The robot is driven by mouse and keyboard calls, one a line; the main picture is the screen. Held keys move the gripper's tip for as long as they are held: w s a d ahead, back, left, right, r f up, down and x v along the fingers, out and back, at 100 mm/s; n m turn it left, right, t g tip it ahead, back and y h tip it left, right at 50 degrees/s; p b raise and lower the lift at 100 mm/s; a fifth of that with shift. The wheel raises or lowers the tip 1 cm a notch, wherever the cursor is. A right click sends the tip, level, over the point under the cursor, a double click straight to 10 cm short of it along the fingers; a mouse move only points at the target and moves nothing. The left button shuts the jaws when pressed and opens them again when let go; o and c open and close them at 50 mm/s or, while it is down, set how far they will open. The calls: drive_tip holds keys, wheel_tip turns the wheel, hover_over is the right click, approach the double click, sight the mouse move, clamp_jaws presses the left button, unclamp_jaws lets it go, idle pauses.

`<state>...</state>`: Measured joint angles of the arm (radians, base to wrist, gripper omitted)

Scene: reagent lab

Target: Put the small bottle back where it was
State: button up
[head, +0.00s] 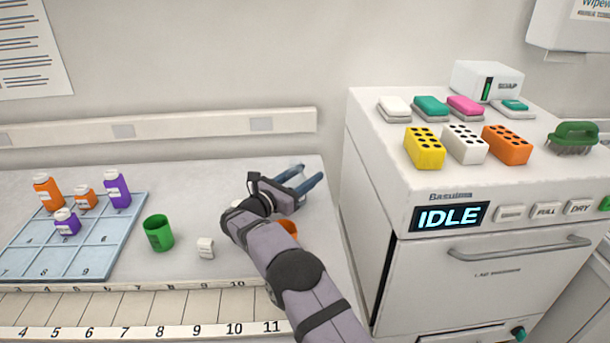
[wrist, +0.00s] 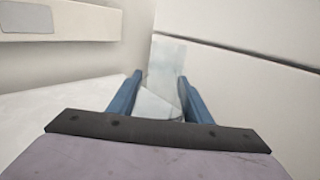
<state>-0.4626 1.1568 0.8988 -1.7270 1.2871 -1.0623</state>
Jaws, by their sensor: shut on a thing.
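My gripper (head: 309,173) is above the back right of the bench, close to the white machine. Its blue fingers also show in the wrist view (wrist: 160,76), shut on a pale, see-through glassy thing (wrist: 165,62). I cannot tell whether this is a bottle. On the blue numbered tray (head: 100,257) stand a tall orange bottle (head: 47,192), a small orange bottle (head: 85,198), a tall purple bottle (head: 117,191) and a small purple bottle (head: 66,223). A small white labelled thing (head: 205,248) stands on the bench.
A green cup (head: 158,233) stands right of the tray. An orange thing (head: 289,227) is partly hidden behind my arm. The white machine (head: 375,175) rises at the right, with sponges, blocks and a green brush (head: 573,134) on top. A numbered ruler strip (head: 150,332) runs along the front.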

sight(291, 165)
drive_tip(key=shift+f, duration=0.1)
drive_tip(key=shift+f, duration=0.15)
drive_tip(key=o, duration=1.2)
drive_tip(key=shift+r, duration=0.3)
drive_tip(key=v, duration=0.3)
drive_tip(key=shift+a+f+b, duration=0.1)
drive_tip(key=shift+b, duration=0.3)
wheel_tip(291, 165, up, 6)
drive_tip(key=shift+r+b, duration=0.1)
drive_tip(key=shift+b, duration=0.25)
drive_tip(key=shift+r, duration=0.45)
